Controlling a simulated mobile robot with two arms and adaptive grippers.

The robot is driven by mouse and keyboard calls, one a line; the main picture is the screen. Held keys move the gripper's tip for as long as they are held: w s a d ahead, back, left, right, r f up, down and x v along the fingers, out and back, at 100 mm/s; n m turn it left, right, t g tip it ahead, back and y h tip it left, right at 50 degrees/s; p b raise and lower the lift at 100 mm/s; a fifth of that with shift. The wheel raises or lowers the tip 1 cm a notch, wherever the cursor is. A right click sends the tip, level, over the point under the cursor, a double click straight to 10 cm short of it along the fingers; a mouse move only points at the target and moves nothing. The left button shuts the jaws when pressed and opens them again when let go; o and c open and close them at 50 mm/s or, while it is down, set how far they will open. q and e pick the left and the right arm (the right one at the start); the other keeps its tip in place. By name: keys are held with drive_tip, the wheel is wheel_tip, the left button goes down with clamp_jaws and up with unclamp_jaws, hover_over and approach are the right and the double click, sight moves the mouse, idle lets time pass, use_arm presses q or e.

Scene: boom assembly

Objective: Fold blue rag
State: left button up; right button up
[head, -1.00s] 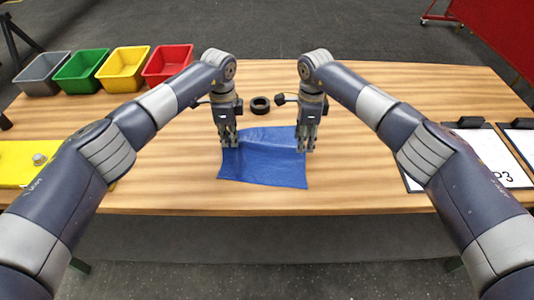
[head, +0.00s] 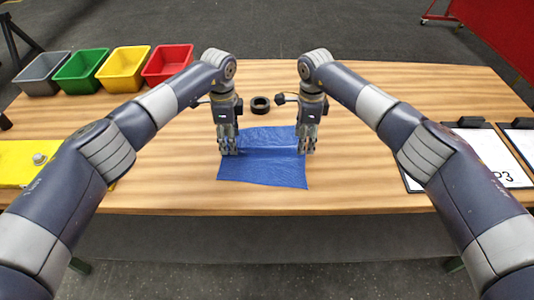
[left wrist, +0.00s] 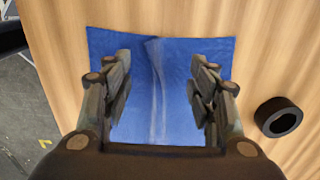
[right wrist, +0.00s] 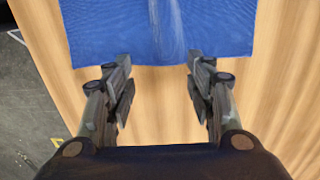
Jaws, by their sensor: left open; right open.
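The blue rag (head: 262,170) lies spread on the wooden table in front of me, with a crease running left to right across it. My left gripper (head: 228,151) points down at the rag's left side. In the left wrist view its fingers (left wrist: 162,85) are open, one on each side of the crease (left wrist: 157,95) in the rag. My right gripper (head: 306,150) points down at the rag's right edge. In the right wrist view its fingers (right wrist: 160,65) are open, with the tips at the rag's edge (right wrist: 158,50). Neither gripper holds the rag.
A black ring (head: 260,104) lies behind the rag, between my wrists. Grey (head: 42,74), green (head: 82,71), yellow (head: 123,67) and red (head: 167,64) bins stand at the back left. A yellow plate (head: 22,163) is at left, clipboards (head: 482,158) at right. Wood in front is clear.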

use_arm(q)
drive_tip(key=o, duration=0.5)
drive_tip(key=shift+r, duration=0.1)
wheel_tip(320, 180, up, 5)
drive_tip(key=p, duration=0.4)
drive_tip(key=shift+r, duration=0.2)
use_arm(e)
wheel_tip(320, 180, up, 4)
